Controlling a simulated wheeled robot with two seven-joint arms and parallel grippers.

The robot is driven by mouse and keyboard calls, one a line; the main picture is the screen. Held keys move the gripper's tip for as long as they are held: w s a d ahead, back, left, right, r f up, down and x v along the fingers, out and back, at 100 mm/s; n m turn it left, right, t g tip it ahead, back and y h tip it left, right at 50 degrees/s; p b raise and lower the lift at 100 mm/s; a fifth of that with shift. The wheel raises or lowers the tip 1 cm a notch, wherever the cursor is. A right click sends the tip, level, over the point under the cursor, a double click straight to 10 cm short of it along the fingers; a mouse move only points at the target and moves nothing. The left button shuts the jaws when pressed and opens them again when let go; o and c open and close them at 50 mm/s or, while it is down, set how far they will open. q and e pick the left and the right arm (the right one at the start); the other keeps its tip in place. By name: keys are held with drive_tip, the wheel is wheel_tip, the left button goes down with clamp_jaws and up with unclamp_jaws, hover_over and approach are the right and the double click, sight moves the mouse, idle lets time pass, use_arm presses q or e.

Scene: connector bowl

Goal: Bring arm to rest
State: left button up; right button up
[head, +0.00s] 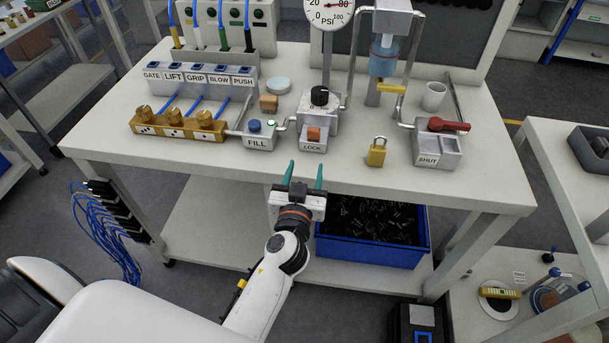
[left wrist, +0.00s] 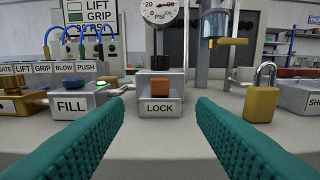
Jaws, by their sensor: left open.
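My left gripper (head: 304,176) is open and empty, with teal fingers pointing at the front edge of the white workbench (head: 400,180). In the left wrist view its two fingers (left wrist: 158,135) stand wide apart, with the LOCK block (left wrist: 160,108) and its orange button (left wrist: 160,87) beyond and between them. In the head view the LOCK block (head: 313,144) sits a little beyond the fingertips, apart from them. My left arm (head: 262,290) reaches up from the lower part of the picture. My right gripper does not show.
The FILL block (head: 259,142), a brass padlock (head: 377,152) and the SHUT box (head: 437,150) stand near the bench's front. A white cup (head: 433,97) is behind. A blue bin (head: 370,249) of black parts sits on the lower shelf.

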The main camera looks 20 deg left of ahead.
use_arm(q)
drive_tip(key=shift+s, duration=0.1)
idle(0.4)
drive_tip(key=s+d+f+m+g+h, duration=0.1)
drive_tip(key=s+f+g, duration=0.25)
drive_tip(key=f, duration=0.75)
drive_tip(key=s+d+f+m+g+h, duration=0.15)
drive_tip(key=s+f, duration=0.25)
drive_tip(key=f, duration=0.8)
drive_tip(key=s+d+f+m+g+h, duration=0.1)
drive_tip(key=s+f+m+g, duration=0.2)
drive_tip(key=f, duration=0.8)
drive_tip(key=s+a+f+g, duration=0.2)
drive_tip(key=s+f, duration=0.4)
drive_tip(key=s, duration=0.4)
drive_tip(key=s+a+f+g, duration=0.3)
drive_tip(key=s+f, duration=0.3)
drive_tip(key=s, duration=0.5)
drive_tip(key=s+a+f+g, duration=0.2)
drive_tip(key=s+f, duration=0.4)
drive_tip(key=s, duration=0.5)
drive_tip(key=shift+s+a+f+g, duration=0.2)
drive_tip(key=shift+s+a+g, duration=0.05)
drive_tip(key=shift+g, duration=0.55)
